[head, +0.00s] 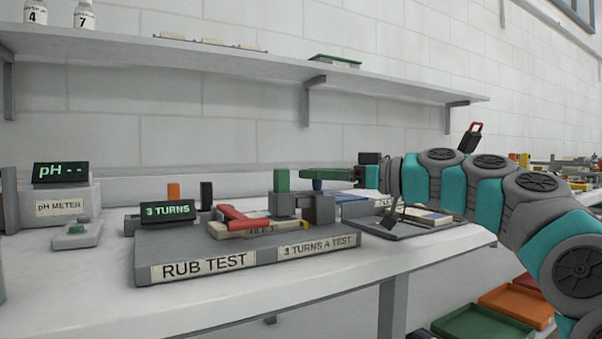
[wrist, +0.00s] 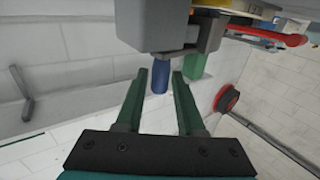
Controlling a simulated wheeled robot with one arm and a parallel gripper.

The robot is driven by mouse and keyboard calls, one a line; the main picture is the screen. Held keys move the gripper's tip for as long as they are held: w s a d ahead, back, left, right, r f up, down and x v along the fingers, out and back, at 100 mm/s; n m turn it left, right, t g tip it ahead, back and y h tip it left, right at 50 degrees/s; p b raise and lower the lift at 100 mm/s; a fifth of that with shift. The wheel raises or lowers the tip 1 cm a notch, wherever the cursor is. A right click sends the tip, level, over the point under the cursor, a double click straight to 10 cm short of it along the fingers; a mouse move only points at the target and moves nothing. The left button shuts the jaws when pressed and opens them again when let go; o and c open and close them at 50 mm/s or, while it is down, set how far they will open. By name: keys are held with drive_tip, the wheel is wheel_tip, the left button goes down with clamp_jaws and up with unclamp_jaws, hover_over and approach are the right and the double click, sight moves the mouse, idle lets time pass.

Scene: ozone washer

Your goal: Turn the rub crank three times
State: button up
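The rub test device has a grey base (head: 205,250) labelled "RUB TEST" and "3 TURNS A TEST". Its small display (head: 167,211) reads "3 TURNS". The grey crank (head: 319,209) is at the base's right end, and its blue handle (head: 317,185) shows just below my green fingers. My gripper (head: 308,175) reaches in from the right, level. In the wrist view, the blue handle (wrist: 160,79) is between the two fingertips (wrist: 159,75), with a gap on both sides. My gripper is open and not closed on it.
A wall shelf (head: 230,62) runs above. Dark grey trays lie under my arm.

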drive_tip(key=x, duration=0.3)
drive_tip(key=shift+w+a, duration=0.1)
drive_tip(key=shift+a, duration=0.05)
clamp_jaws()
idle(1.3)
